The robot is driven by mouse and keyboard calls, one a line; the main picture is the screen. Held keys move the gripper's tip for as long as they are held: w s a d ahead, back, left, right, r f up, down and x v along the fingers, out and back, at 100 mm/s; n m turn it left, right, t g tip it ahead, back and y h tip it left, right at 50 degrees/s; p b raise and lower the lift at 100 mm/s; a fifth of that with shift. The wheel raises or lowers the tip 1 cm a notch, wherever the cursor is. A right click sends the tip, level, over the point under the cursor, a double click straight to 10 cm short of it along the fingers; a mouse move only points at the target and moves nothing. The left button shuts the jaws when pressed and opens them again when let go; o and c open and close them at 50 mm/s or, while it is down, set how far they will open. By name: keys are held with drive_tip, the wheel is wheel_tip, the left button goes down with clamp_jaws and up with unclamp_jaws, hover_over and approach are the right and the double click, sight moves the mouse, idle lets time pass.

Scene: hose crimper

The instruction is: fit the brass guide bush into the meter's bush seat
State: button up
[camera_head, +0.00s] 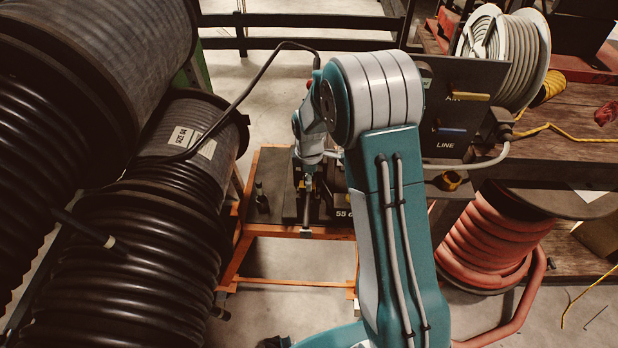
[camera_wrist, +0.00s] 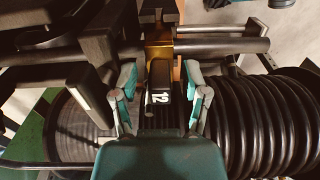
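My gripper (camera_wrist: 161,84) has its two fingers spread in the wrist view. A dark block marked 12 (camera_wrist: 160,98) lies between them in the picture, with gaps on both sides. Just beyond the block is a brass-coloured piece (camera_wrist: 158,44) by a dark horizontal bar; I cannot tell whether it is the guide bush or part of the meter. In the head view my gripper (camera_head: 308,188) is small, above dark equipment on the orange-framed stand. A small brass ring-like piece (camera_head: 451,181) sits on the ledge below the dark panel. The bush seat cannot be made out.
Large black hose reels (camera_head: 120,255) fill the left. The orange-framed stand (camera_head: 290,231) is in the middle. A dark panel marked AIR and LINE (camera_head: 464,108), a pale hose reel (camera_head: 520,55) and a red hose coil (camera_head: 482,245) stand at the right.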

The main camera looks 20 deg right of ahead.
drive_tip(key=shift+r, duration=0.1)
wheel_tip(320, 180, up, 12)
drive_tip(key=s+r+m+t, duration=0.3)
drive_tip(key=s+r+m, duration=0.4)
drive_tip(key=s+r, duration=0.5)
drive_tip(key=s+r+m+t, duration=0.2)
drive_tip(key=s+m, duration=0.5)
drive_tip(key=s, duration=0.8)
drive_tip(key=shift+s+a+r+t, duration=0.2)
drive_tip(key=shift+s+r+t, duration=0.1)
drive_tip(key=shift+r, duration=0.05)
